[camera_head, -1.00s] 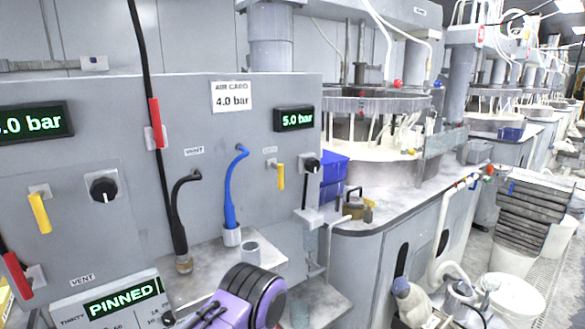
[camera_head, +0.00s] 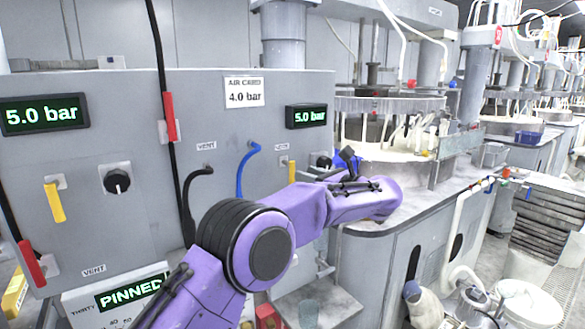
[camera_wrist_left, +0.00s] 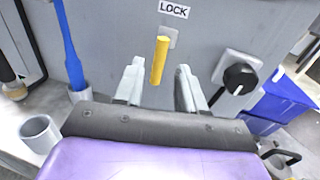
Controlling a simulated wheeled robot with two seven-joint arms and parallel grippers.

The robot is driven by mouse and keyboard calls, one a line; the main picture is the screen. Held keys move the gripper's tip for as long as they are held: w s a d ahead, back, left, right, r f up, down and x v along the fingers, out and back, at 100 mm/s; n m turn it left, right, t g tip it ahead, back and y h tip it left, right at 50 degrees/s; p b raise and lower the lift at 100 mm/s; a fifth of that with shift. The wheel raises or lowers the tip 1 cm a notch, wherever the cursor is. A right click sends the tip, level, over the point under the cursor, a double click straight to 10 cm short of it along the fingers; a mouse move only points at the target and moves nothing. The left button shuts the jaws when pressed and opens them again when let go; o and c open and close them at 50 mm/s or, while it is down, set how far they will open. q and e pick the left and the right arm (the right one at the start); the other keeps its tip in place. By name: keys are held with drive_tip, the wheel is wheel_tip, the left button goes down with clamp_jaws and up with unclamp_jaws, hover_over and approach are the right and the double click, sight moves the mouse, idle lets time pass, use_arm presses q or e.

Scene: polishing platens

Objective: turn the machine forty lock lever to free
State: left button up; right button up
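A yellow lock lever (camera_wrist_left: 160,60) hangs down from a pale plate on the grey panel, under a LOCK label (camera_wrist_left: 174,9) in the left wrist view. In the head view the same lever (camera_head: 292,170) shows on the panel's right part. My left gripper (camera_wrist_left: 158,88) is open, with one finger on each side of the lever in the picture and a gap on both sides. I cannot tell how deep the lever sits between the fingers. In the head view my left gripper (camera_head: 311,174) is partly hidden by its own wrist. My right gripper is not in view.
A black knob (camera_wrist_left: 238,76) sits right of the lever. A blue hose (camera_wrist_left: 68,45) and a grey cup (camera_wrist_left: 40,134) are on the left. A blue bin (camera_wrist_left: 285,92) stands at right. Another yellow lever (camera_head: 54,202) is far left; a display reads PINNED (camera_head: 130,290).

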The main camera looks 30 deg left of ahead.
sight(294, 170)
use_arm(q)
drive_tip(key=a+p, duration=0.1)
drive_tip(key=a, duration=0.1)
drive_tip(key=w+a, duration=0.1)
drive_tip(key=a, duration=0.2)
drive_tip(key=shift+a+r+p, duration=0.15)
drive_tip(key=shift+a+p, duration=0.15)
drive_tip(key=shift+p, duration=0.1)
drive_tip(key=shift+w+a, duration=0.1)
drive_tip(key=shift+a, duration=0.2)
drive_tip(key=shift+w+a, duration=0.1)
drive_tip(key=shift+a, duration=0.1)
clamp_jaws()
